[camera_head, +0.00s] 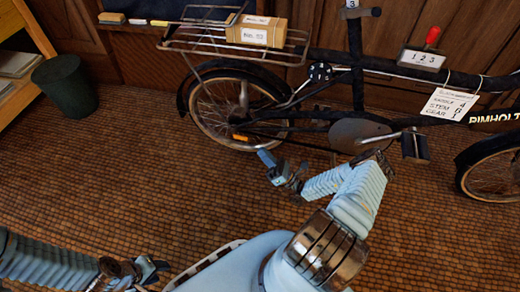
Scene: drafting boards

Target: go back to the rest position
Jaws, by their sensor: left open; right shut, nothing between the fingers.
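My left gripper (150,272) is low at the lower left, open, above the tiled floor and beside my pale blue body. My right gripper (270,162) is shut and empty, in front of the bicycle's rear wheel (212,122). Its arm bends back from the right, and its hand points up and left. A gap of floor seems to lie between the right gripper and the wheel, but the exact depth is hard to tell. The black bicycle (380,66) stands upright along the wooden wall.
The rear rack (190,40) carries a labelled cardboard box (258,31). A box marked 1 2 3 (422,58) with a red handle and a paper tag (449,104) are on the frame. A dark bin (65,88) and a shelf (25,90) stand left. The left floor is clear.

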